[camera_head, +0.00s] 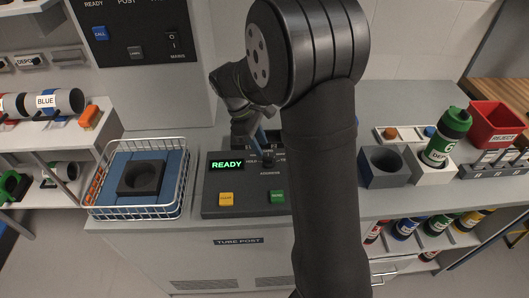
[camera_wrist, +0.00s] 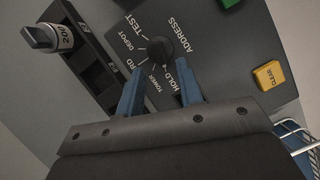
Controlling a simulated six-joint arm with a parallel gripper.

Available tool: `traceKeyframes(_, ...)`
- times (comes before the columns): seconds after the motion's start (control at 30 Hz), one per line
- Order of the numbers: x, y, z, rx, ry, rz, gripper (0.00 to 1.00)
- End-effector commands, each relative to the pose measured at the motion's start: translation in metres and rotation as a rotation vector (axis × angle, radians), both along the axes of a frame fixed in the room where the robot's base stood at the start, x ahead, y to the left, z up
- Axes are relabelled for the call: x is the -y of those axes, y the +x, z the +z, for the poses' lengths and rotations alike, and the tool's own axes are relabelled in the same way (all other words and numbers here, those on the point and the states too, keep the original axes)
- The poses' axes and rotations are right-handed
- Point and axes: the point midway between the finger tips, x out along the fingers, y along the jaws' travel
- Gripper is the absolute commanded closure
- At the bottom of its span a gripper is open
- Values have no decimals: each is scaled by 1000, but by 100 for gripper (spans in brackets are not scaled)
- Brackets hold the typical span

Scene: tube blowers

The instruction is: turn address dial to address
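The address dial is a round black knob on the dark control panel (camera_head: 223,183). It shows in the head view (camera_head: 268,157) and in the wrist view (camera_wrist: 158,50), with labels around it such as TEST, DEPOT, TOWER and HOLD and the word ADDRESS beside it. Which label it points to cannot be made out. My gripper (camera_wrist: 160,68) has two blue fingers, spread apart, one on each side of the dial with the tips close to it. Whether they touch it I cannot tell. In the head view my arm hides the panel's right part.
The panel has a READY display (camera_head: 227,165), a yellow button (camera_head: 226,199) and a green button (camera_head: 277,196). A wire basket (camera_head: 137,212) stands left. Right are a grey block (camera_head: 383,167), a green carrier (camera_head: 447,137) and a red reject bin (camera_head: 494,124).

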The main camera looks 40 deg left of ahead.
Motion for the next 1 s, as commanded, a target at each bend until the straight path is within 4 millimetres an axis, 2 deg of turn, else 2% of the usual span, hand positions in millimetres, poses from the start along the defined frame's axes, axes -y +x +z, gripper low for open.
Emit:
traceKeyframes(0.1,8,3,-20,-2,-3,-1,66)
traceKeyframes(0.23,13,5,-33,-1,-2,-2,66)
traceKeyframes(0.4,15,7,-40,-1,1,-1,66)
traceKeyframes(0.63,15,7,-40,0,1,-1,66)
traceKeyframes(0.67,15,7,-40,0,1,-1,70)
traceKeyframes(0.8,15,7,-40,0,1,-1,98)
traceKeyframes(1.0,15,7,-40,0,1,-3,100)
